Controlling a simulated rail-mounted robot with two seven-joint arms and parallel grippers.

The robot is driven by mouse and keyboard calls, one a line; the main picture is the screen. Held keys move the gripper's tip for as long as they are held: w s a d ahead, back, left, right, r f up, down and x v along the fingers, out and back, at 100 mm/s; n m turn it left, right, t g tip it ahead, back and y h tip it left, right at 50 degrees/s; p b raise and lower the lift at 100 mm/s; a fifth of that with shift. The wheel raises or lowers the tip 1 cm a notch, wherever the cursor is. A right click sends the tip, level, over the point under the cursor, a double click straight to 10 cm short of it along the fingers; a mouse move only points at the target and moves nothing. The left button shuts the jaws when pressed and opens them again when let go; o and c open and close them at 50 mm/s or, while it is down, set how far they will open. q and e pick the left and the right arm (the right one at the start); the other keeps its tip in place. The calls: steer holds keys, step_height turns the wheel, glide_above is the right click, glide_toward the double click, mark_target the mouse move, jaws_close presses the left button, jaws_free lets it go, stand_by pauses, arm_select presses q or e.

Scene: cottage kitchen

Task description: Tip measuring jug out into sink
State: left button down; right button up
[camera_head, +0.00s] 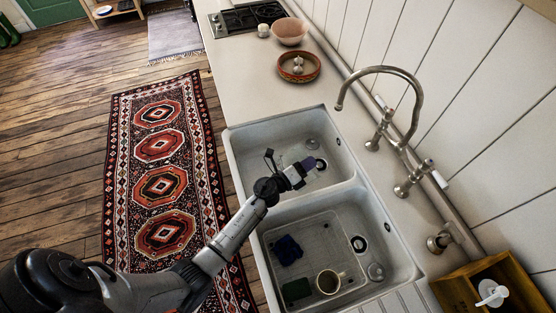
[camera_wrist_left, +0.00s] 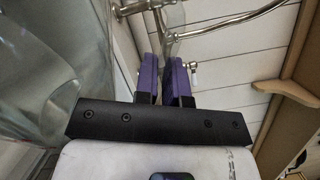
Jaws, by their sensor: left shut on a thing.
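My left gripper (camera_head: 313,166) reaches over the far sink basin (camera_head: 238,160). Its purple fingers, also in the left wrist view (camera_wrist_left: 165,70), are shut on a thin clear part, which looks like the measuring jug's handle. The clear, see-through measuring jug (camera_wrist_left: 40,65) fills the left side of the wrist view, close beside the fingers. In the head view it is faint against the white basin, and its outline and tilt are hard to tell. I cannot make out any contents. My right gripper is not in view.
The near basin (camera_head: 262,262) holds a mug (camera_head: 329,282), a dark blue cloth (camera_head: 288,250), a green sponge (camera_head: 296,290) and a clear glass (camera_head: 375,271). A curved tap (camera_head: 405,75) rises behind the basins. A terracotta dish (camera_head: 298,67) stands on the counter beyond.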

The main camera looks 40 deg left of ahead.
mark_target(297, 155)
arm_select(q)
steer(key=shift+w+a+r, duration=0.1)
steer(key=shift+a, duration=0.05)
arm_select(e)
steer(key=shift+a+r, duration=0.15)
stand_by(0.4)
arm_select(q)
steer(key=shift+a+n, duration=0.15)
steer(key=shift+n, duration=0.15)
steer(key=shift+w+a, duration=0.1)
steer(key=shift+a, duration=0.3)
stand_by(0.5)
steer(key=shift+w+a+f+n, duration=0.1)
steer(key=shift+a+f+n, duration=0.2)
steer(key=shift+a+n, duration=0.25)
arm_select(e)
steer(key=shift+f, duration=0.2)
arm_select(q)
steer(key=shift+w+a+f+n+b, duration=0.1)
steer(key=shift+a+f+n+b, duration=0.1)
steer(key=shift+a, duration=0.2)
steer(key=shift+w+a+f+n+b, duration=0.1)
steer(key=shift+a+n, duration=0.05)
steer(key=shift+a, duration=0.2)
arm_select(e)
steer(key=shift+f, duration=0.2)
